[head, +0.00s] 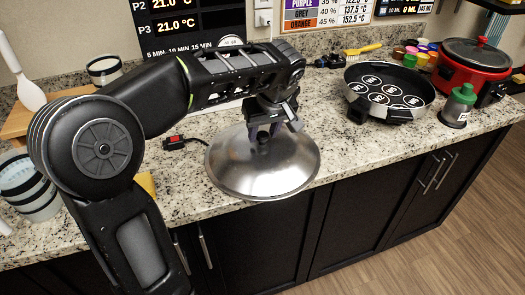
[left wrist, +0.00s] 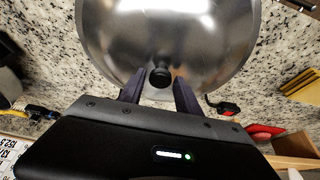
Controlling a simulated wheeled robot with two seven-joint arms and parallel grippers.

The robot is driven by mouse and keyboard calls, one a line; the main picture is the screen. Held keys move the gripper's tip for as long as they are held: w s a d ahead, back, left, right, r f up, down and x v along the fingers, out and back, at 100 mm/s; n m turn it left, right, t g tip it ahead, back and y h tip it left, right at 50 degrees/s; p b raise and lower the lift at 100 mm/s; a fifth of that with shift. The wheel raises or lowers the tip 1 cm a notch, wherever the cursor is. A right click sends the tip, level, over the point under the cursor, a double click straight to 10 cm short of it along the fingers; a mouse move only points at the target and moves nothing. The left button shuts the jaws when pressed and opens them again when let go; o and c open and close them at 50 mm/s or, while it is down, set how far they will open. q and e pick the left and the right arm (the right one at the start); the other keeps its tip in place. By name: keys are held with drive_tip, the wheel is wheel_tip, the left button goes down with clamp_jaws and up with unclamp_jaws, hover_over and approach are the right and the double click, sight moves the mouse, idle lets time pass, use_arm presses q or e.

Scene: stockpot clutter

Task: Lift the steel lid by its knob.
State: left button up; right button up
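The steel lid (head: 235,176) is a shiny shallow dome near the front edge of the granite counter. It fills the upper middle of the left wrist view (left wrist: 215,45). Its dark round knob (left wrist: 160,75) shows there between my two fingers, with a gap on each side. My left gripper (head: 264,142) points down over the middle of the lid, its fingers open on either side of the knob. In the head view the knob is mostly hidden by the fingers. What lies under the lid is hidden. My right gripper is in neither view.
A black pan (head: 388,92) with several round labelled discs inside stands right of the lid. A red pot (head: 470,68) and a green-topped bottle (head: 458,104) are farther right. A black device with a red button (head: 174,142) lies just left of the lid.

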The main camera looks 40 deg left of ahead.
use_arm(q)
clamp_jaws()
idle(1.0)
